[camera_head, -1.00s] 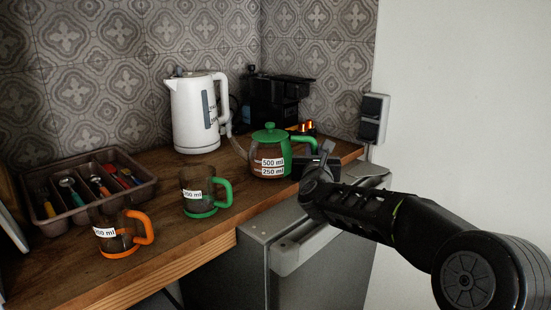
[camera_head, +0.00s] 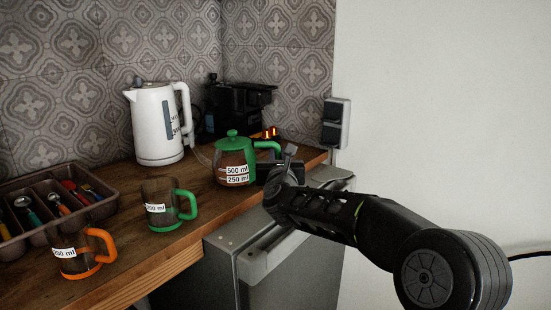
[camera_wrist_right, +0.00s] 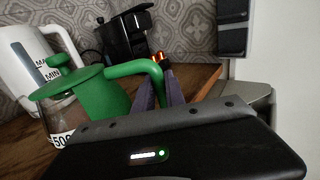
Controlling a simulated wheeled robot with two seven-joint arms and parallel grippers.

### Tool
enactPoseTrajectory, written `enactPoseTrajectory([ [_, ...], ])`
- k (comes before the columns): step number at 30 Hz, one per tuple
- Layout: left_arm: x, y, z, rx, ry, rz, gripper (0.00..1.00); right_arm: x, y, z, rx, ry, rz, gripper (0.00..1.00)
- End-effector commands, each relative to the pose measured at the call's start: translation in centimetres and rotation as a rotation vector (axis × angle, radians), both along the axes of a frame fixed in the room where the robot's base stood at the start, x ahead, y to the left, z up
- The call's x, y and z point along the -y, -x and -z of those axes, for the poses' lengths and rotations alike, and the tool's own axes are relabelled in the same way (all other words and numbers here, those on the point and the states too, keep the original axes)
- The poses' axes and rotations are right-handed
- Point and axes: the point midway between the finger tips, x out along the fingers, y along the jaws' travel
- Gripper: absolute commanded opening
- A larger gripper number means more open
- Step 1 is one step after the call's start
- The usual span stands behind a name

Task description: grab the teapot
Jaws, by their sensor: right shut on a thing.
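The teapot (camera_head: 234,160) has a green lid and handle, a clear body, and labels reading 500 ml and 250 ml. It stands upright on the wooden counter. My right gripper (camera_head: 272,166) is at its right side, by the handle. In the right wrist view the green handle (camera_wrist_right: 134,68) reaches to the fingers of my right gripper (camera_wrist_right: 163,88), which are shut on it. The teapot body shows at the left of that view, partly hidden by the gripper housing. My left gripper is not in view.
A white kettle (camera_head: 158,125) and a black coffee machine (camera_head: 238,108) stand behind the teapot. A green-handled mug (camera_head: 160,208), an orange-handled mug (camera_head: 75,257) and a cutlery tray (camera_head: 112,207) are on the left. A grey fridge (camera_head: 290,272) stands below the counter's front edge.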

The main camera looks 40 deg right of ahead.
Motion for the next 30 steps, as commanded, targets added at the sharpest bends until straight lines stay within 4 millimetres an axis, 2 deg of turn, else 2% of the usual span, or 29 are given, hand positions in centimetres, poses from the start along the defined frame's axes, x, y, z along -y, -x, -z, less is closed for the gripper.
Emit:
enactPoseTrajectory([
  [1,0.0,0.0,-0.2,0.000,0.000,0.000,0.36,0.0,0.0,-0.9,0.010,0.001,0.001,0.00],
  [30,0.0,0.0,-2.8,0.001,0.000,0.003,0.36,-0.1,0.0,-8.9,0.012,0.000,0.000,0.00],
])
